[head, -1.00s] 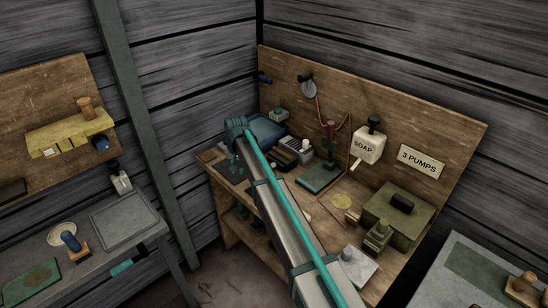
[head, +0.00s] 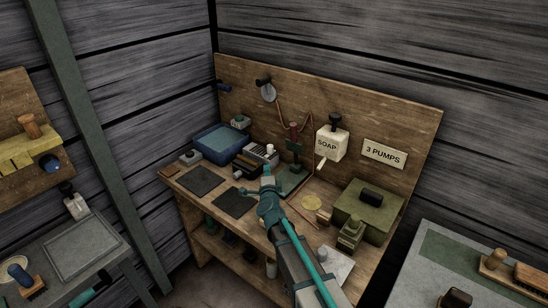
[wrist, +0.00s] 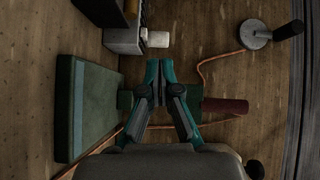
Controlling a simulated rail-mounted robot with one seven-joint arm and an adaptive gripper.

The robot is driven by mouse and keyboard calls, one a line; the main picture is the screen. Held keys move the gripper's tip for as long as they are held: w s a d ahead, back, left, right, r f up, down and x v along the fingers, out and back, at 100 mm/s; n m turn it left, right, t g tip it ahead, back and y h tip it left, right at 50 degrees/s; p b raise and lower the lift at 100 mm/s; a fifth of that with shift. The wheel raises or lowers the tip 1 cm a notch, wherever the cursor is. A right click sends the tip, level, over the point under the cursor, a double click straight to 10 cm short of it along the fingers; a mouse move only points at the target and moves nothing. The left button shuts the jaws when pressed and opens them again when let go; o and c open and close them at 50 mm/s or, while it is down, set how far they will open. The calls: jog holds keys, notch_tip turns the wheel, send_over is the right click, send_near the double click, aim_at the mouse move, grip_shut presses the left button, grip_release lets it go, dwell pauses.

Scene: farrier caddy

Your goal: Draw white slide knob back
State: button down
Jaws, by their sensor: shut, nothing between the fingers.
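The white knob (head: 270,149) stands at the right end of a grey box (head: 256,157) on the workbench. In the wrist view the white knob (wrist: 158,39) shows beside the box (wrist: 123,40), just beyond my fingertips. My gripper (head: 267,169) is just in front of the knob in the head view. In the wrist view my gripper (wrist: 159,66) is shut and empty, with a small visible gap between its tips and the knob. I cannot tell their height difference. Part of the bench is hidden behind my arm.
A green-based stand (head: 293,180) with a red handle (head: 293,130) is close to the right of my gripper. A blue tray (head: 222,143) sits at the back left. A soap dispenser (head: 331,143) hangs on the backboard. An olive box (head: 368,211) stands at the right.

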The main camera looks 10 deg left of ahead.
jog(key=d, duration=0.1)
jog(key=d+m+h, duration=0.1)
jog(key=d, duration=0.1)
jog(key=s+d+m+h, duration=0.1)
jog(key=shift+d+t, duration=0.2)
jog(key=shift+t, duration=0.1)
jog(key=shift+w+d+m, duration=0.1)
jog(key=shift+d+m, duration=0.15)
jog(key=shift+m, duration=0.05)
jog(key=p, duration=0.3)
send_near(276, 154)
jog(key=r, duration=0.1)
jog(key=w+d+r, duration=0.2)
jog(key=r, duration=0.1)
jog(key=shift+w, duration=0.15)
jog(key=shift+w+a+p, duration=0.6)
jog(key=shift+w+a, duration=0.6)
jog(key=shift+a, duration=0.25)
jog(key=shift+w, duration=0.1)
